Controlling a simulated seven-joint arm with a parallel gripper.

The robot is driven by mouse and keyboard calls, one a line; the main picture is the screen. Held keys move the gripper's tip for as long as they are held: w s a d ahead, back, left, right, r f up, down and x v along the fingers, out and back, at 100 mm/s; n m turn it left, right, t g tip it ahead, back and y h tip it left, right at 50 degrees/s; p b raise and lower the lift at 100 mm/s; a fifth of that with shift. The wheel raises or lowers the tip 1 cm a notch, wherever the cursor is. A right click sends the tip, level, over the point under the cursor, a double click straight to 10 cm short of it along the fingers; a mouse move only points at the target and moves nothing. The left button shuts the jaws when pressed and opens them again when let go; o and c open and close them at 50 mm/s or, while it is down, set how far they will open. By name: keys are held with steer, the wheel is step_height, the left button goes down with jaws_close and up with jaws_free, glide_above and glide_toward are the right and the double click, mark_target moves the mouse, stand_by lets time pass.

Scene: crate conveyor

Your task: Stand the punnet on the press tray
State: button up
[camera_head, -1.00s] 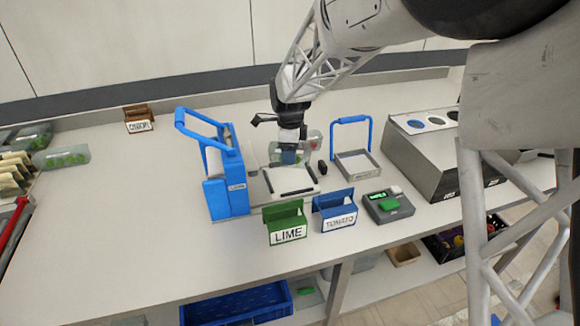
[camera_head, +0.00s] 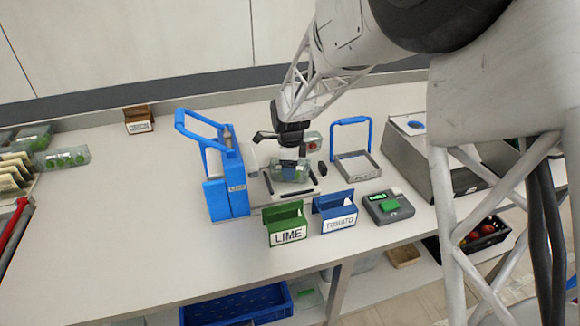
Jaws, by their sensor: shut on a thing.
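The punnet (camera_head: 291,174) is a small clear box with green contents, below my gripper (camera_head: 288,160) in the middle of the bench. My gripper is shut on it from above; the fingertips are partly hidden by the punnet and wrist. The press tray (camera_head: 271,188) is the pale plate with dark bars at the foot of the blue press (camera_head: 228,185). The punnet appears over the tray, in front of its back part. I cannot tell whether it touches the tray.
A green LIME box (camera_head: 288,236) and a blue TOMATO box (camera_head: 339,222) stand in front of the tray. A scale with a green display (camera_head: 388,207) and a blue-handled metal frame (camera_head: 357,165) stand to the right. Free bench lies left of the press.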

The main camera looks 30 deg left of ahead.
steer(key=shift+f, duration=0.15)
steer(key=o, duration=0.9)
step_height(320, 180, up, 12)
steer(key=shift+r, duration=0.15)
stand_by(0.5)
steer(key=shift+d, duration=0.1)
stand_by(0.8)
